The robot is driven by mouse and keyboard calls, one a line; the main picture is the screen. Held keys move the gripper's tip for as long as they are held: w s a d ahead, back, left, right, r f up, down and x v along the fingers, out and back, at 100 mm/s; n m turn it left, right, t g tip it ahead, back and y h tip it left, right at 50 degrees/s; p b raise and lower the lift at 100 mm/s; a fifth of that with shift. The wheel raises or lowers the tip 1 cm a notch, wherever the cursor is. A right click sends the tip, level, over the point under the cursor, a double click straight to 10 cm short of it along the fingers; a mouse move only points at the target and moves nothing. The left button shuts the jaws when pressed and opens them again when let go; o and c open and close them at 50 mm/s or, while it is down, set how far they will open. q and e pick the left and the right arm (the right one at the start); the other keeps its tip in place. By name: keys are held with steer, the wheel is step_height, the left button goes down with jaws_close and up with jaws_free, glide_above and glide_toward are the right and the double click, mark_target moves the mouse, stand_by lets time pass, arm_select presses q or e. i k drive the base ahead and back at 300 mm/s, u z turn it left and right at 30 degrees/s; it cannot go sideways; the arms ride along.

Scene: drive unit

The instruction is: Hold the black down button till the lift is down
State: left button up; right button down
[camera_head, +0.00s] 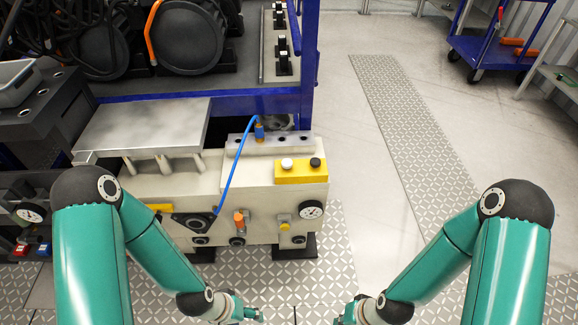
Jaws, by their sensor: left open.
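The black button (315,162) sits on top of a yellow control box (300,174), to the right of a white button (287,163). The box is on the front right of the cream drive unit (260,203). A flat metal lift plate (145,126) stands raised on short posts at the unit's left. My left gripper (258,314) is open, low at the bottom edge, below and left of the box and apart from it. My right gripper (343,319) is at the bottom edge, below and right of the box; its fingers are too small and cut off to judge.
A blue hose (232,168) arches over the unit's front. A pressure gauge (311,210) and several knobs are on the front face. A blue frame (240,103) stands behind. The floor to the right is clear up to a blue cart (490,50).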

mark_target(315, 163)
steer(key=z, duration=0.2)
steer(key=i, duration=0.75)
steer(key=u, duration=0.95)
steer(key=k, duration=0.6)
steer(key=z, duration=0.05)
steer(key=i, duration=0.6)
steer(key=z, duration=0.05)
